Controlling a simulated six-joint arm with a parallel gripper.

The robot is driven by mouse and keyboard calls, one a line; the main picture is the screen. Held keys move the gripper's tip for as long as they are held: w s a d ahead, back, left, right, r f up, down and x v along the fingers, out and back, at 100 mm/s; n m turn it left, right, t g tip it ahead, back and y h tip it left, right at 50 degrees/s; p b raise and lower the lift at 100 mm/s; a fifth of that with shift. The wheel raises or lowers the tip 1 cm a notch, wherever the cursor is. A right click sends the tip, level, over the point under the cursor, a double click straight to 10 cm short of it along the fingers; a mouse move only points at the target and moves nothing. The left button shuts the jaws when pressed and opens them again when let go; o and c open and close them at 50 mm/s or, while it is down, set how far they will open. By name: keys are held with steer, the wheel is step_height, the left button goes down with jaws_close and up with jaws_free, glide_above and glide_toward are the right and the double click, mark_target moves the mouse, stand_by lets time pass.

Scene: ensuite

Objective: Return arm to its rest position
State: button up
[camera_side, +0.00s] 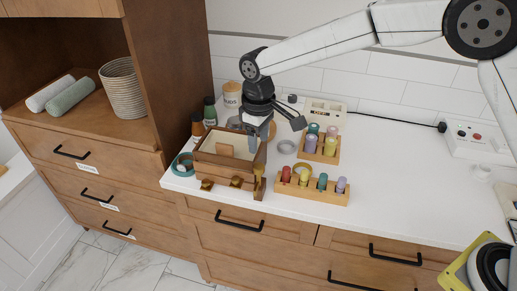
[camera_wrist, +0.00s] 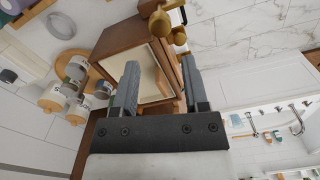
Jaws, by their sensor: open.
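My gripper (camera_side: 264,131) hangs at the end of my white arm, pointing down over the right part of a brown wooden box on the white counter. In the wrist view its two fingers (camera_wrist: 158,75) are apart, with nothing held between them. The wooden box (camera_side: 225,176) has a pale inside panel and brass knobs on its front. It also shows in the wrist view (camera_wrist: 121,38), beyond the fingers. Whether the fingertips touch the box cannot be told.
A wooden peg rack (camera_side: 312,193) with several coloured spools stands right of the box, with a second rack (camera_side: 322,153) behind it. Dark bottles (camera_side: 210,112) and a teal ring (camera_side: 183,166) are at its left. A tall cabinet (camera_side: 172,60) rises at left. The counter's right part (camera_side: 410,190) is mostly clear.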

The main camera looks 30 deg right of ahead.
stand_by(0.3)
steer(key=shift+s+d, duration=0.2)
steer(key=shift+d, duration=0.4)
steer(key=s+d+f+m+t, duration=0.2)
steer(key=s+d+m, duration=0.4)
steer(key=s+d, duration=1.3)
steer(key=shift+s+f+t, duration=0.3)
steer(key=shift+s+f, duration=0.2)
steer(key=shift+s, duration=0.3)
